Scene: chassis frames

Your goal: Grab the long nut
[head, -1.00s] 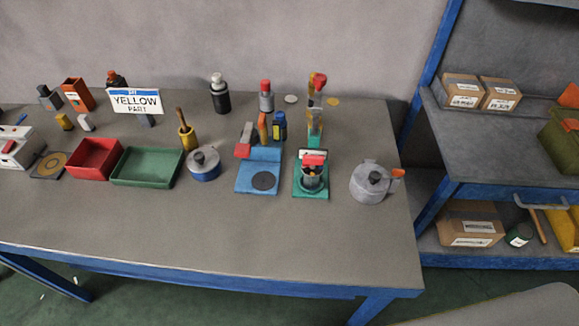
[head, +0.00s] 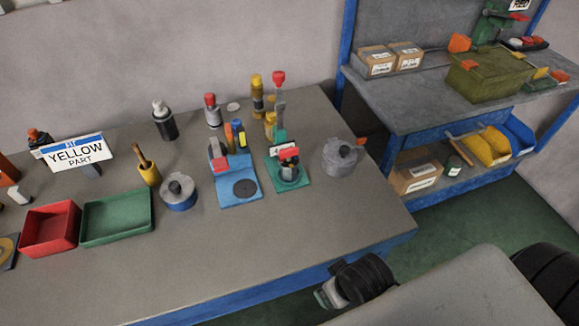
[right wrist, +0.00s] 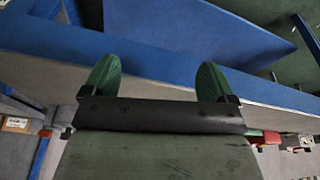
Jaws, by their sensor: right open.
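I cannot make out a long nut in either view. My right gripper (right wrist: 158,80) shows in the right wrist view as two green fingers spread apart, with nothing between them. In the head view, part of my right arm, with a dark joint and a grey-green end, shows at the table's front right edge, low and away from the objects on top. My left gripper is in neither view.
The grey table (head: 290,235) holds a red tray (head: 50,247), a green tray (head: 115,235), a blue fixture (head: 238,200), a teal fixture (head: 297,185) and a grey pot (head: 340,160). Its front is clear. Shelves (head: 400,105) with boxes and an olive crate (head: 490,78) stand right.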

